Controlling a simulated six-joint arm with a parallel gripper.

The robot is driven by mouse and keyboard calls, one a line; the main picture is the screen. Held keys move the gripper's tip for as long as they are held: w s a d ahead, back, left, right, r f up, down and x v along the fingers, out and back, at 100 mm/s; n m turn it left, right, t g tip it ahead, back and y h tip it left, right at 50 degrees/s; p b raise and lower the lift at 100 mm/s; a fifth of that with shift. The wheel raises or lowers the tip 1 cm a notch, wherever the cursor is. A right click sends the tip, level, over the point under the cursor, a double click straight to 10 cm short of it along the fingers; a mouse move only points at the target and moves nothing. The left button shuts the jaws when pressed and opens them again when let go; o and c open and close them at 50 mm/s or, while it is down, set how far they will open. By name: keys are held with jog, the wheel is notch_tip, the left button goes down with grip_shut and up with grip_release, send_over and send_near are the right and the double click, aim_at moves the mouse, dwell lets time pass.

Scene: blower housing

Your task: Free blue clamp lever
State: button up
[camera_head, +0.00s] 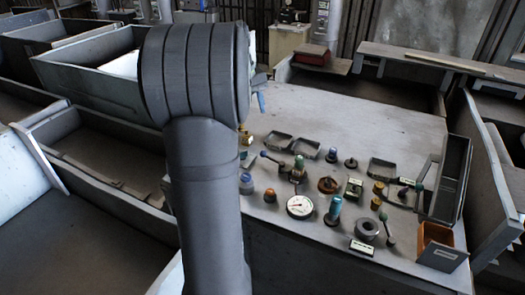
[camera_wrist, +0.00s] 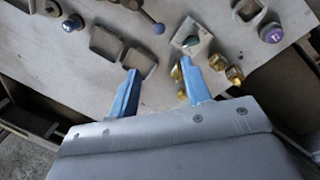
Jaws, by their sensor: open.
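The blue clamp lever appears to be the thin rod with a blue ball knob (camera_head: 264,154) at the left of the part group in the head view. In the wrist view its blue ball knob (camera_wrist: 158,28) is at the top, left of centre, and the rod runs up to the picture's edge. My gripper (camera_wrist: 158,64) is open, with two blue fingers spread apart and nothing between them. The knob lies beyond the fingertips, apart from them. In the head view my arm hides most of the gripper; only a bit of blue finger shows.
Shallow square trays (camera_head: 305,148) lie near the lever, also in the wrist view (camera_wrist: 105,42). Brass fittings (camera_wrist: 232,75) are close to the right finger. A gauge (camera_head: 300,206), several knobs and an orange bin (camera_head: 437,240) are on the grey table (camera_head: 350,118). Its back area is clear.

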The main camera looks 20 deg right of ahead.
send_near(276, 162)
jog(key=w+f, duration=0.1)
jog(key=f, duration=0.1)
jog(key=w+a+f, duration=0.1)
jog(key=w+f, duration=0.1)
jog(key=f, duration=0.1)
jog(key=w+f, duration=0.1)
jog(key=f, duration=0.1)
jog(key=shift+w+a+f, duration=0.15)
jog(key=shift+f, duration=0.05)
grip_shut()
